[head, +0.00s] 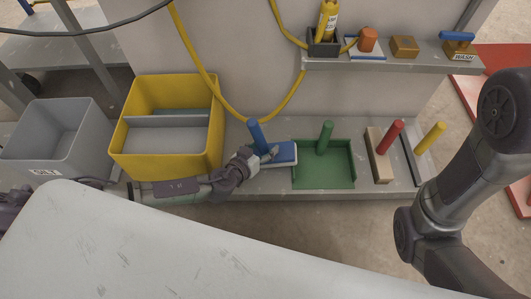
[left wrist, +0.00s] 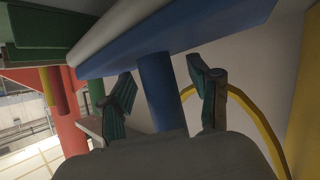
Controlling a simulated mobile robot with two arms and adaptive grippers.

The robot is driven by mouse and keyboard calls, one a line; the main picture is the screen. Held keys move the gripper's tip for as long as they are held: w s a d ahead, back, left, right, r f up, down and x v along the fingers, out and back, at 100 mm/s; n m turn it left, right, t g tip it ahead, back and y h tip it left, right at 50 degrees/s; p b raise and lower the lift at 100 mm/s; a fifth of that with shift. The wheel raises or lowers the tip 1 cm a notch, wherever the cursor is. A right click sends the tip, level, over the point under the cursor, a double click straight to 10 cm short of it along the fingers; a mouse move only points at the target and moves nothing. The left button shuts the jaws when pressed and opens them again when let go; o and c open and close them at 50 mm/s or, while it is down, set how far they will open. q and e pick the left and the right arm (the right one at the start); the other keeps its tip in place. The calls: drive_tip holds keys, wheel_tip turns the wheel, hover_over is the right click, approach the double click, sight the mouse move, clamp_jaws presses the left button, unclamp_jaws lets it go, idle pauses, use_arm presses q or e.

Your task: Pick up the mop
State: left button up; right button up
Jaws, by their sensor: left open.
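The mop (head: 285,153) lies on the low grey shelf. It has a flat blue head with a white layer under it and a blue upright handle (head: 256,134) that leans a little left. My left gripper (head: 265,158) reaches in from the left at the handle's lower part. In the left wrist view my left gripper (left wrist: 165,92) is open, with one finger on each side of the blue handle (left wrist: 160,85). The blue head (left wrist: 190,30) spans the top of that view. I cannot tell whether a finger touches the handle. My right gripper is out of view.
A green tray-like tool (head: 325,175) stands close right of the mop, then a wooden block with a red handle (head: 393,138) and a yellow handle (head: 431,138). A yellow bin (head: 165,163) is left, a grey bin (head: 50,140) farther left. A pale tabletop (head: 180,250) fills the front.

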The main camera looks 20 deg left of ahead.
use_arm(q)
clamp_jaws()
idle(0.3)
drive_tip(key=shift+r, duration=0.15)
